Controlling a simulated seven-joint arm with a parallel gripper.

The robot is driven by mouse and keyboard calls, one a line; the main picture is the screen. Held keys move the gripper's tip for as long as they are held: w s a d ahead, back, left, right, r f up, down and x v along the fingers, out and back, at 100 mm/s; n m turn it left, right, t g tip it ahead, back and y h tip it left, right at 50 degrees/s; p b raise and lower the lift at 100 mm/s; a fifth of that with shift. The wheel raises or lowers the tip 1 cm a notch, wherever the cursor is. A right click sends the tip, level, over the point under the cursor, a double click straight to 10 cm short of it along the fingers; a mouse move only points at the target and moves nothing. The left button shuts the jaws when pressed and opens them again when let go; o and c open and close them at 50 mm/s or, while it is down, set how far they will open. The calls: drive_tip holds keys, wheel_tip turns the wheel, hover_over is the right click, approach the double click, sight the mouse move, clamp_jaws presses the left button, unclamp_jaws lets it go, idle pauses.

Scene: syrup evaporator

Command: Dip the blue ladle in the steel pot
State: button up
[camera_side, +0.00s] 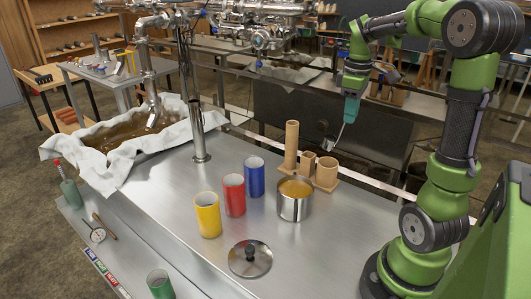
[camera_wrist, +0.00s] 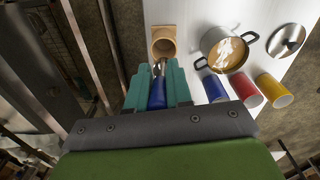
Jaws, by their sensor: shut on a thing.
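The steel pot (camera_side: 294,208) stands open on the steel counter with amber liquid in it. It also shows in the wrist view (camera_wrist: 212,65), right of my gripper. My gripper (camera_side: 351,112) is raised above and behind the wooden holders, to the right of the pot in the side view. In the wrist view its teal fingers (camera_wrist: 157,78) are shut on the blue handle of the ladle (camera_wrist: 157,96). The ladle's steel end (camera_side: 327,142) hangs below the fingers, tilted down to the left, apart from the pot. The fingers hide part of the handle.
Wooden holders (camera_side: 326,177) stand behind the pot. Blue (camera_side: 254,180), red (camera_side: 233,197) and yellow (camera_side: 207,217) cups stand left of it. A lid (camera_side: 249,262) lies in front. A metal post (camera_side: 197,130) rises farther left. The counter's right front is clear.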

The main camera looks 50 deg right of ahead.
drive_tip(key=w+a+n, duration=0.1)
drive_tip(key=a, duration=0.1)
drive_tip(key=w+a+n, duration=0.1)
drive_tip(key=w+a, duration=0.1)
drive_tip(key=a, duration=0.1)
drive_tip(key=w+a+n, duration=0.1)
drive_tip(key=a, duration=0.1)
drive_tip(key=shift+w+a+g, duration=0.3)
drive_tip(key=shift+a+g, duration=0.1)
clamp_jaws()
drive_tip(key=a+n+g+h, duration=0.1)
drive_tip(key=a+n, duration=0.1)
drive_tip(key=a, duration=0.5)
wheel_tip(320, 180, down, 11)
drive_tip(key=shift+d, duration=0.1)
drive_tip(key=shift+r, duration=0.15)
idle(1.6)
wheel_tip(320, 180, up, 10)
idle(1.3)
drive_tip(key=shift+r, duration=0.1)
idle(0.9)
